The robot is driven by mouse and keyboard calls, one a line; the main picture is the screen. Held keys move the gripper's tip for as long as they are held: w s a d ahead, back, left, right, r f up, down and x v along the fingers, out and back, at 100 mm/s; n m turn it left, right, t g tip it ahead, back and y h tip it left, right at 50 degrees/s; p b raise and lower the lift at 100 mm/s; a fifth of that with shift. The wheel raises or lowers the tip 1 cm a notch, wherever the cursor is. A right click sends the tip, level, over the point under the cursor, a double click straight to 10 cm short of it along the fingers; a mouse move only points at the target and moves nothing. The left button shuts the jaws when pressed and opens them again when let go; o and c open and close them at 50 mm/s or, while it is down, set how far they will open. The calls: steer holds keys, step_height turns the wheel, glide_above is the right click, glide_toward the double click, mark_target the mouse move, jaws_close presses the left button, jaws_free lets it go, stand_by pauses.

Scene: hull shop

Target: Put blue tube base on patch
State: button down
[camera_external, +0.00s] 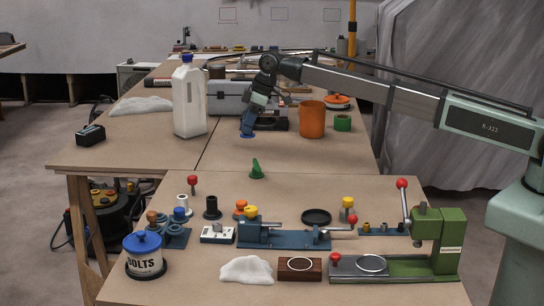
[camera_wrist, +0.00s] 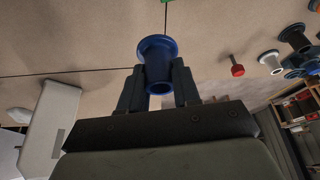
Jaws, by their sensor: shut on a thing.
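My gripper (camera_external: 250,118) is shut on the blue tube base (camera_wrist: 157,60), a short blue flanged tube. In the wrist view it sits between the two dark fingers (camera_wrist: 158,84), its wide flange away from the palm. In the external view its blue flange (camera_external: 247,135) shows below the fingers, over the far table near its front edge; whether it touches the table I cannot tell. No thing is clearly marked as the patch; pale rings lie on a brown block (camera_external: 299,275) and on the green press (camera_external: 450,250).
A white jug (camera_external: 189,105) stands left of my gripper, an orange cup (camera_external: 312,120) right of it. A green cone (camera_external: 257,170) stands in front. Several spools, a blue vise (camera_external: 290,238) and a bolts tin (camera_external: 145,262) crowd the near table.

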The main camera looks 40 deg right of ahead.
steer(key=d+m, duration=0.2)
steer(key=d, duration=1.5)
steer(key=shift+s+d+f+m+t+h, duration=0.65)
steer(key=shift+s+d+m+h, duration=0.35)
steer(key=shift+s+d+m, duration=1.55)
steer(key=shift+n, duration=0.25)
steer(key=shift+s+a+f, duration=0.1)
steer(key=shift+a+f, duration=0.05)
steer(key=shift+f, duration=1.45)
steer(key=shift+s+a+f, duration=0.15)
steer(key=shift+f, duration=1.5)
steer(key=shift+s+a+f, duration=0.1)
steer(key=shift+a+f, duration=0.05)
steer(key=shift+f, duration=1.45)
steer(key=c, duration=0.8)
jaws_free()
steer(key=shift+f, duration=0.1)
steer(key=v, duration=1.2)
steer(key=shift+s, duration=0.1)
